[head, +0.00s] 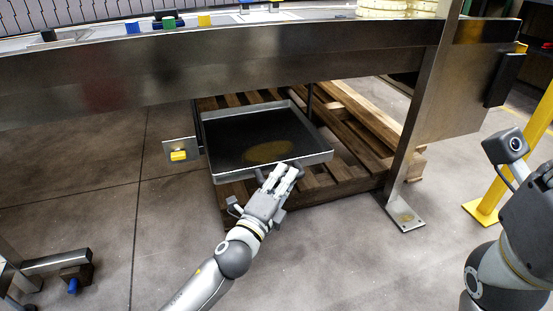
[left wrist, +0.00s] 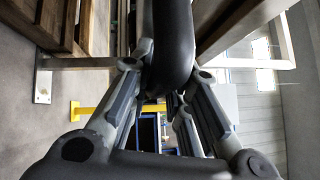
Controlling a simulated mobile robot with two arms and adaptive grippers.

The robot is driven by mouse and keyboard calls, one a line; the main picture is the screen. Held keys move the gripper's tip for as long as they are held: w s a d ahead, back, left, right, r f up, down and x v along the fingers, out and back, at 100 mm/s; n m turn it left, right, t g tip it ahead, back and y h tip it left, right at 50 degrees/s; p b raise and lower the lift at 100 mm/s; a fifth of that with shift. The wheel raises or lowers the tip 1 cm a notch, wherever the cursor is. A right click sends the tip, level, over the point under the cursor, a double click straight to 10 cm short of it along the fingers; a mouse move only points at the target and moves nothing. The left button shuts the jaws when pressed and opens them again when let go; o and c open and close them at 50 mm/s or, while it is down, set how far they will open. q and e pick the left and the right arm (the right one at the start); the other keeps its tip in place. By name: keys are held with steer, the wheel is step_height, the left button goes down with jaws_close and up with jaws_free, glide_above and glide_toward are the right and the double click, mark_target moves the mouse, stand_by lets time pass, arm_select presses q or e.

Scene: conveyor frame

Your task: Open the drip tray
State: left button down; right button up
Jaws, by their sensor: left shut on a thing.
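The drip tray (head: 222,128) is a shallow, square metal tray with a dark inside and a yellowish stain, under the conveyor frame in the head view. It stands pulled out toward me past the frame's lower edge. My left gripper (head: 283,172) is at the tray's front edge, shut on its dark handle. In the left wrist view the black curved handle (left wrist: 172,45) lies between the fingers of my left gripper (left wrist: 160,85). My right arm shows at the right edge of the head view, but its fingers cannot be made out.
A wooden pallet (head: 345,118) lies on the floor under and behind the tray. The steel frame leg (head: 413,150) stands to the right, with a yellow post (head: 510,170) beyond it. A small plate with a yellow latch (head: 178,155) is left of the tray.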

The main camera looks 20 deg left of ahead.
arm_select(q)
steer(key=shift+s+d, duration=0.65)
steer(key=shift+s, duration=0.3)
steer(key=c, duration=1.4)
jaws_free()
steer(key=shift+o, duration=0.2)
steer(key=v, duration=1.2)
